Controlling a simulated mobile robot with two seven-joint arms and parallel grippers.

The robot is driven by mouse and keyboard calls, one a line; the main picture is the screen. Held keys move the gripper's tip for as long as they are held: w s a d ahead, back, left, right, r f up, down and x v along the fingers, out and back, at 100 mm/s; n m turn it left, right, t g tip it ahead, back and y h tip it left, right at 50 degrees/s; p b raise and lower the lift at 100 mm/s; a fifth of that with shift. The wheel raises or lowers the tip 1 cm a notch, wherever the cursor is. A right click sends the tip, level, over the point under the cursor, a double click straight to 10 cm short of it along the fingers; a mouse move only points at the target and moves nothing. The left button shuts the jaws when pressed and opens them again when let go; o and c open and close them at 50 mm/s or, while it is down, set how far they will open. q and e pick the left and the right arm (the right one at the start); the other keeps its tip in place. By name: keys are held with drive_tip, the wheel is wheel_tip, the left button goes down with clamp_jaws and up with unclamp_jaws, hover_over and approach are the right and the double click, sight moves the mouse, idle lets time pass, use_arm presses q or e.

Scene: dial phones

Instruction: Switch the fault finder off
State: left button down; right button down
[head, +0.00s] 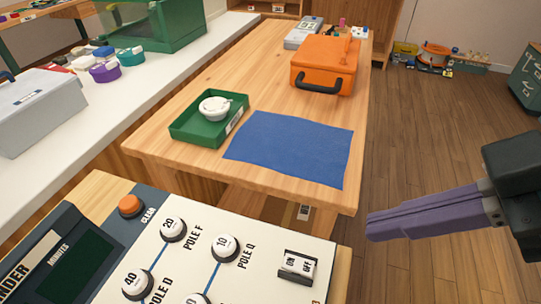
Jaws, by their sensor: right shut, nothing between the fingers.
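The fault finder (260,276) is a cream panel with a dark display section, at the bottom of the head view and cut off by the frame edge. Its rocker switch (298,265), marked ON and OFF, is near the panel's right end. I cannot tell which side is pressed. White-topped dials sit left of it, including POLE Q (225,247) and POLE F (173,229). My right gripper (374,226) has purple fingers, shut and empty, pointing left. In the picture it is right of and above the switch, apart from it. My left gripper is out of view.
An orange clear button (130,206) is on the panel. Beyond stands a wooden table (270,95) with a blue cloth (290,148), a green tray (187,127) holding a white round item, and an orange case (325,64). Open floor (430,130) lies right.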

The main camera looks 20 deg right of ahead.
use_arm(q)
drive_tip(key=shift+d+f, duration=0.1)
use_arm(e)
drive_tip(key=shift+f, duration=0.1)
drive_tip(key=b, duration=0.1)
hover_over(303, 264)
wheel_tip(303, 264, down, 7)
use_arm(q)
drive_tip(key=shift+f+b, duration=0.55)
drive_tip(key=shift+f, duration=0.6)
use_arm(e)
drive_tip(key=shift+f, duration=2)
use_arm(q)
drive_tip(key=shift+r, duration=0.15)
use_arm(e)
drive_tip(key=shift+r+p, duration=0.15)
drive_tip(key=shift+p, duration=0.5)
drive_tip(key=shift+f, duration=0.3)
use_arm(q)
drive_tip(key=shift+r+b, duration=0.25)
drive_tip(key=shift+b, duration=0.05)
